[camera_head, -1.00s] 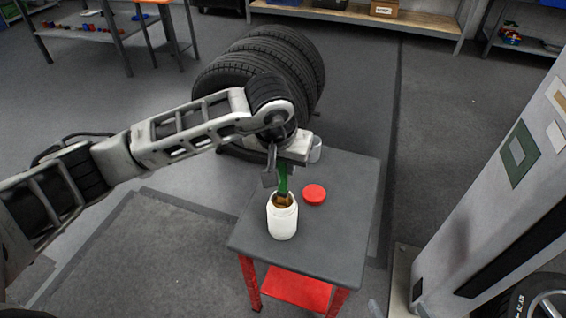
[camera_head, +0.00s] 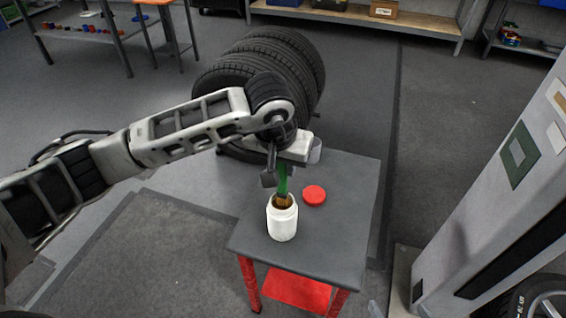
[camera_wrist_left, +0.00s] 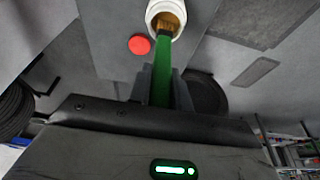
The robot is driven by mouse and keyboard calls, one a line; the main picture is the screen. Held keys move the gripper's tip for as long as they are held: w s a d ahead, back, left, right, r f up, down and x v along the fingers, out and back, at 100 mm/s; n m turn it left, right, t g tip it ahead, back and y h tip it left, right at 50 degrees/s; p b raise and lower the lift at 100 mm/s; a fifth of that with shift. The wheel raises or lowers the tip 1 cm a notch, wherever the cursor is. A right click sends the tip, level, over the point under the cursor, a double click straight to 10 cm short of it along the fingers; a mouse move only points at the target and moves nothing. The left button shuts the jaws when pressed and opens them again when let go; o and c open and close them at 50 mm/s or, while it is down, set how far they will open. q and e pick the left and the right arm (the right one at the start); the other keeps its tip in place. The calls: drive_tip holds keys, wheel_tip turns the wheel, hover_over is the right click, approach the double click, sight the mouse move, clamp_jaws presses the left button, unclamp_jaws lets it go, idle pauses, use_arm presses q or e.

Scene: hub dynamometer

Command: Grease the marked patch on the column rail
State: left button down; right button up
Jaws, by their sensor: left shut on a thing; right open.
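My left gripper (camera_head: 279,176) is shut on the green handle of a brush (camera_head: 284,184) and points down over the small table. The brush's brown bristles are at the mouth of an open white jar (camera_head: 282,223), partly inside it. In the left wrist view, the green handle (camera_wrist_left: 163,75) runs from between my fingers to the bristles in the jar (camera_wrist_left: 153,12). The grey column (camera_head: 477,200) stands at the right and carries a green-framed square patch (camera_head: 520,153). My right gripper is not in view.
A red lid (camera_head: 314,195) lies beside the jar on the grey tabletop (camera_head: 325,245). Tyres (camera_head: 262,70) stand behind the table. The floor between table and column is clear.

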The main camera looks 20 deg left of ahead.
use_arm(q)
drive_tip(key=shift+r+p, duration=1.45)
drive_tip(key=shift+r, duration=1.9)
